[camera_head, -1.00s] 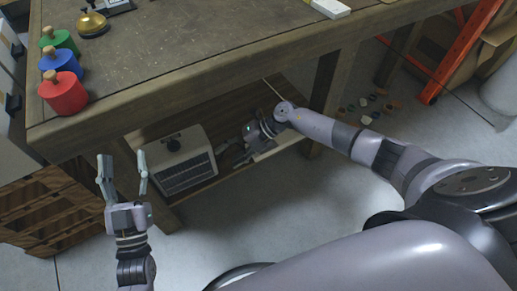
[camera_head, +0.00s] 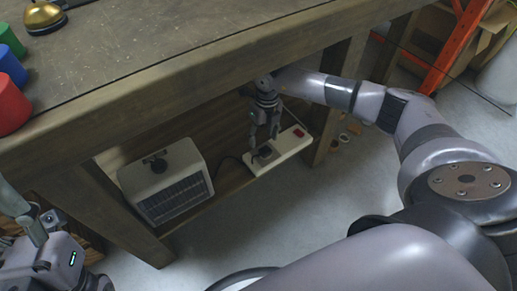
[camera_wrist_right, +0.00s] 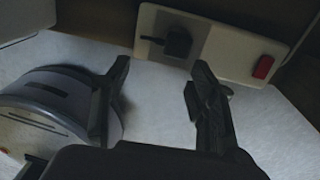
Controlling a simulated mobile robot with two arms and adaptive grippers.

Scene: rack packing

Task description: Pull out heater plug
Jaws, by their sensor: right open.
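The heater (camera_head: 165,180), a pale box with a dark grille, stands on the shelf under the bench. To its right lies a white power strip (camera_head: 290,143) with a red switch, also in the right wrist view (camera_wrist_right: 225,50). The black heater plug (camera_head: 263,153) sits in the strip's end nearer the heater; the right wrist view shows it too (camera_wrist_right: 178,42). My right gripper (camera_head: 264,138) is open just above the plug. In its wrist view the fingers (camera_wrist_right: 160,68) are apart, with nothing between them. My left gripper (camera_head: 24,215) is partly cut off at the left edge.
The wooden bench top (camera_head: 180,75) overhangs the shelf, and a bench leg (camera_head: 335,95) stands right of the strip. A dark cord (camera_head: 228,160) runs between heater and plug. Blue and red weights (camera_head: 10,105) and a brass bell (camera_head: 44,16) sit on the bench.

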